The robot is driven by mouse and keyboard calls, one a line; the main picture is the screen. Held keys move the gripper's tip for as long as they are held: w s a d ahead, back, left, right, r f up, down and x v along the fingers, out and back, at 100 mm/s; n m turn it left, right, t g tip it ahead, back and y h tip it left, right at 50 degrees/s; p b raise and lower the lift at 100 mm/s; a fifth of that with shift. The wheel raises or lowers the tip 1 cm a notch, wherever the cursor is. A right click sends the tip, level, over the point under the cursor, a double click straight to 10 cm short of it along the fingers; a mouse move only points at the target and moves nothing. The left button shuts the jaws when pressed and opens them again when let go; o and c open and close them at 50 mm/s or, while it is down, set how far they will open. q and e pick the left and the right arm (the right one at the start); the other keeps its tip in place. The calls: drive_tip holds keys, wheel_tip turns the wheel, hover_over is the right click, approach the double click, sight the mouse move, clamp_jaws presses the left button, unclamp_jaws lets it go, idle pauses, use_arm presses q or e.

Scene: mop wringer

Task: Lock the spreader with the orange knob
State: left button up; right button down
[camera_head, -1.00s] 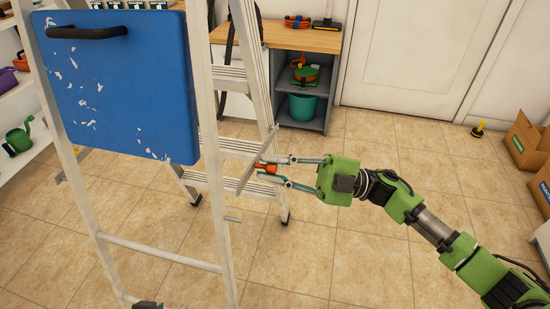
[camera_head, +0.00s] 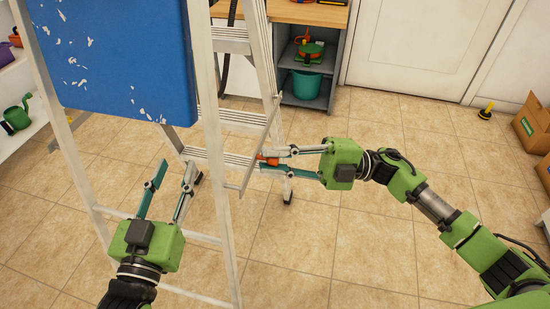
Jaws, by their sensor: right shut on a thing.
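The orange knob (camera_head: 268,160) sits on the spreader bar (camera_head: 258,148), a thin grey strip slanting between the front and rear legs of the ladder (camera_head: 212,150). My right gripper (camera_head: 264,161) comes in from the right and is shut on the orange knob, with its fingers covering part of it. My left gripper (camera_head: 174,164) is at the lower left, in front of the ladder. Its fingers point up, spread apart and empty, and do not appear to hold the ladder.
A blue board (camera_head: 120,60) hangs on the ladder's front. A grey shelf unit (camera_head: 309,97) with a teal bucket (camera_head: 305,84) stands behind. Cardboard boxes (camera_head: 533,125) are at the right edge. The tiled floor (camera_head: 400,250) around is mostly clear.

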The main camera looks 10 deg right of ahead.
drive_tip(key=shift+f, duration=0.2)
drive_tip(key=c, duration=1.9)
unclamp_jaws()
drive_tip(key=shift+d, duration=0.1)
drive_tip(key=d, duration=0.4)
drive_tip(key=d+f, duration=0.1)
drive_tip(key=d, duration=0.2)
drive_tip(key=d+f, duration=0.1)
drive_tip(key=d, duration=0.3)
drive_tip(key=shift+s+d+f, duration=0.15)
drive_tip(key=shift+s+d, duration=0.1)
drive_tip(key=shift+d, duration=0.1)
drive_tip(key=shift+s, duration=0.1)
